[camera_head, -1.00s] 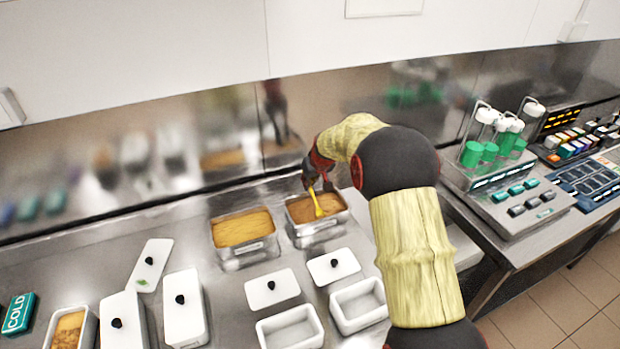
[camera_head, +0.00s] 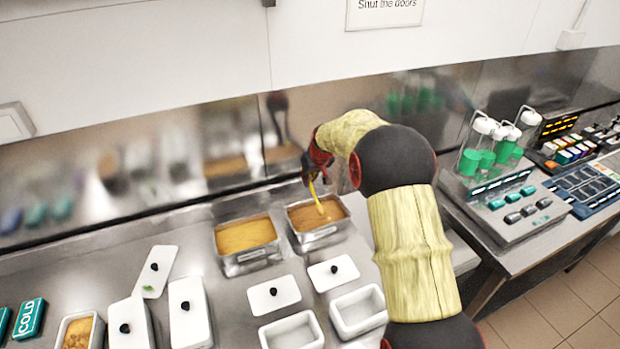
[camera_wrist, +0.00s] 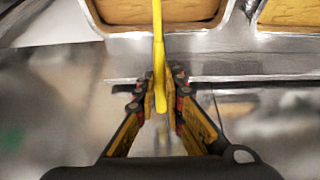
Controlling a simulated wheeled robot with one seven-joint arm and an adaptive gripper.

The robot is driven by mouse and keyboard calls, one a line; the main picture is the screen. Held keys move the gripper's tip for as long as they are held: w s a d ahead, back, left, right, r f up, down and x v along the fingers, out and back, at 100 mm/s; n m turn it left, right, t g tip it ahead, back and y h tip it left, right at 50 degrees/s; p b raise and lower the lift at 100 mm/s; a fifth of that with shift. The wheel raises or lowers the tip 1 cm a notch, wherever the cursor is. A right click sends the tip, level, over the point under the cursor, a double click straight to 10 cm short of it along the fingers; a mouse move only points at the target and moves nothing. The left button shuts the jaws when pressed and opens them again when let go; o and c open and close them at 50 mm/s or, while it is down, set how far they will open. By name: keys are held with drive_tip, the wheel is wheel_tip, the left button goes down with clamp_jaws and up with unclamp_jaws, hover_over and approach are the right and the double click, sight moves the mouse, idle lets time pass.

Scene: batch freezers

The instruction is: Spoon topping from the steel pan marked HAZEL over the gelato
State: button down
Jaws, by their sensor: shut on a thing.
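My gripper (camera_head: 313,178) is shut on the handle of a yellow spoon (camera_head: 318,201), which slants down over the right steel pan (camera_head: 323,241). That pan holds brown topping (camera_head: 330,212); I cannot tell whether the spoon's tip touches it. The left steel pan (camera_head: 250,266) holds a more orange filling. I cannot read the markings on either pan. In the wrist view the spoon (camera_wrist: 158,45) runs from between the fingertips (camera_wrist: 160,95) across the pan's rim; its bowl is out of frame. A small tub (camera_head: 61,331) at lower left has an orange-brown filling; I cannot tell whether it is gelato.
Two empty white tubs (camera_head: 362,335) stand in front of the pans. Several white lids with black knobs (camera_head: 272,293) lie around them. A teal COLD block (camera_head: 29,318) is at lower left. A dispenser with green cups (camera_head: 487,160) stands right. The steel wall is close behind the pans.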

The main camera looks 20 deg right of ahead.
drive_tip(key=shift+w+r+g+p, duration=0.15)
drive_tip(key=shift+w+g+p, duration=0.35)
drive_tip(key=shift+p, duration=1.85)
drive_tip(key=w+g+p, duration=0.1)
drive_tip(key=g+p, duration=0.1)
drive_tip(key=p, duration=0.4)
drive_tip(key=shift+w+r, duration=0.15)
drive_tip(key=shift+w, duration=0.05)
drive_tip(key=shift+w+g+p, duration=0.1)
drive_tip(key=shift+g+p, duration=0.3)
drive_tip(key=shift+p, duration=0.15)
